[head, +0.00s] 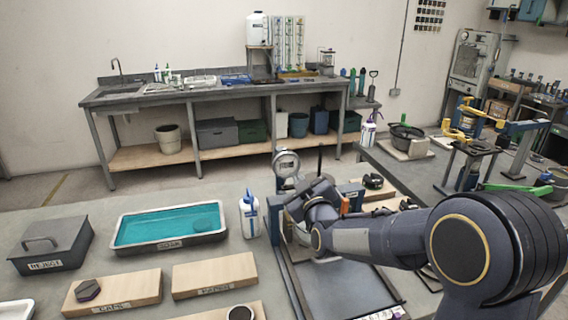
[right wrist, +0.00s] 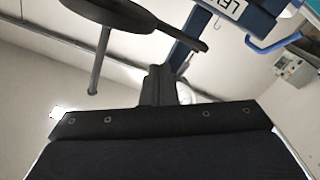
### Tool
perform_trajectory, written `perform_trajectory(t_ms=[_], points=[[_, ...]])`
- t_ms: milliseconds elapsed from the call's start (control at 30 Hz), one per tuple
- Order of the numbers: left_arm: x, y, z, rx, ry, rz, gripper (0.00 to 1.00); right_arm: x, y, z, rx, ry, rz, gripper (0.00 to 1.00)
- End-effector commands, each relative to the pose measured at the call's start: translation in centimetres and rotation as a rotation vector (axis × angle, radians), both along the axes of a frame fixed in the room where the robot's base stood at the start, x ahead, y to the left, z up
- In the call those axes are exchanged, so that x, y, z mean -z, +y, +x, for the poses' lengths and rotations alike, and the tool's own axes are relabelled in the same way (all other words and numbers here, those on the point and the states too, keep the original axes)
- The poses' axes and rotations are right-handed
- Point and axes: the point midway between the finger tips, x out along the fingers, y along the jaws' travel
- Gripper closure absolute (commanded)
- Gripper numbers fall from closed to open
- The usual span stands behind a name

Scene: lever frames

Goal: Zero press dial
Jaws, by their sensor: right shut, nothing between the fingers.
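The press dial (head: 286,163) is a round, white-faced gauge standing upright at the back of the near bench. Its needle is too small to read. My right gripper (head: 297,206) is just below and in front of the dial, partly hidden by my own wrist. Its fingers (right wrist: 162,86) are shut and empty in the right wrist view. A dark rounded plate (right wrist: 112,14) with a thin rod hangs above and left of the fingers there; I cannot tell whether it belongs to the dial. A blue frame (right wrist: 250,15) with a white label is behind. My left gripper is out of view.
A white bottle (head: 249,217) stands left of the press. A teal-filled tray (head: 170,255), a grey lidded box (head: 52,245) and wooden blocks (head: 213,275) lie further left. A dark tray (head: 340,290) lies below my right arm. A thin black rod (head: 320,160) stands right of the dial.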

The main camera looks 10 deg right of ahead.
Motion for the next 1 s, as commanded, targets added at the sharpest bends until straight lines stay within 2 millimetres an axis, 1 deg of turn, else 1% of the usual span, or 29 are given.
perform_trajectory(t_ms=[33,100,267,433,700,833,1000], points=[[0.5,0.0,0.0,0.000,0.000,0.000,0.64,0.3,0.0,0.0,-0.001,-0.003,0.000,1.00],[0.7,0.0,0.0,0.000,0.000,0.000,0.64,0.5,-0.2,0.0,-0.001,-0.002,0.000,1.00],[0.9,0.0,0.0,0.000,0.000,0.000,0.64,0.5,-0.3,-0.3,-0.001,0.000,0.000,1.00],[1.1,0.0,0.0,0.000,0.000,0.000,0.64,0.5,-0.4,-2.2,0.000,0.001,0.002,1.00],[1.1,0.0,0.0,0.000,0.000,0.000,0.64,0.5,-0.5,-5.3,0.001,0.003,0.002,1.00],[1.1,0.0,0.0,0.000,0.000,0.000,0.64,0.6,-0.5,-6.0,0.000,0.004,0.000,1.00],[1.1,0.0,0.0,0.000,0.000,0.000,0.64,0.6,-0.5,-6.0,0.000,0.004,-0.001,1.00]])
